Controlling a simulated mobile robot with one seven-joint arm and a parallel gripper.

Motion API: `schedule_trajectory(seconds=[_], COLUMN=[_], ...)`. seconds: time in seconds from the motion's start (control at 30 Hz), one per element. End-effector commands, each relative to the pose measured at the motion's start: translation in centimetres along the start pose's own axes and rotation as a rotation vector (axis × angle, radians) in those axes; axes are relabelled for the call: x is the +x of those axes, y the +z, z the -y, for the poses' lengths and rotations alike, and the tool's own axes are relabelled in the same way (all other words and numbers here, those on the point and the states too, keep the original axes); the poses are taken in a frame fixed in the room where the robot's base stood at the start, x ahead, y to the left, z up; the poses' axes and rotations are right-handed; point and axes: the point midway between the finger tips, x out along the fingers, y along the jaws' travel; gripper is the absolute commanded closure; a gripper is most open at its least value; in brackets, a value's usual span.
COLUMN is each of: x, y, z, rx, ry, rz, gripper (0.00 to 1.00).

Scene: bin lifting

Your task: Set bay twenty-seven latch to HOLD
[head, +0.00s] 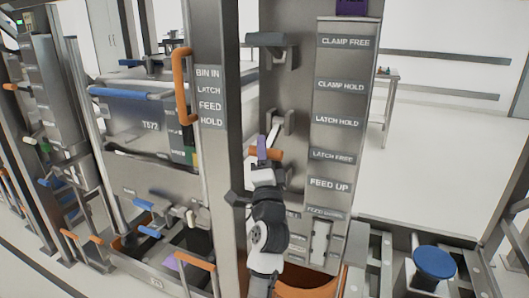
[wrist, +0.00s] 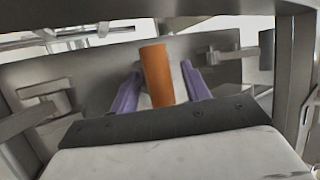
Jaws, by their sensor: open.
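An orange latch handle (head: 279,154) sticks out from the grey metal post, at about the height of the LATCH FREE label (head: 331,156) and below the LATCH HOLD label (head: 338,120). My gripper (head: 263,148) is at this handle, its purple fingers up. In the wrist view the orange handle (wrist: 156,75) stands between the two open purple fingers of my gripper (wrist: 163,72), with a visible gap at least on the right side. I cannot tell whether the left finger touches it. No bay number twenty-seven is readable.
A dark grey lever (head: 268,39) sits higher on the post near the CLAMP FREE label (head: 345,42). A tall orange handle (head: 184,88) is on the left upright. A blue round stool-like top (head: 435,262) is at lower right. The floor beyond is open.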

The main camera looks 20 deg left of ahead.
Motion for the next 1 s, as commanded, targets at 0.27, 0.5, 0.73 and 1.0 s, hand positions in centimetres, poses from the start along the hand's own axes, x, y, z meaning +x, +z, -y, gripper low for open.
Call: schedule_trajectory(seconds=[0.27,0.5,0.73,1.0], x=[0.0,0.0,0.0,0.4], y=[0.0,0.0,0.0,-0.1], z=[0.0,0.0,0.1,1.2], rx=[0.000,0.000,0.000,0.020], ry=[0.000,0.000,0.003,0.050], rz=[0.000,0.000,0.000,0.002], gripper=[0.72,1.00,1.00,1.00])
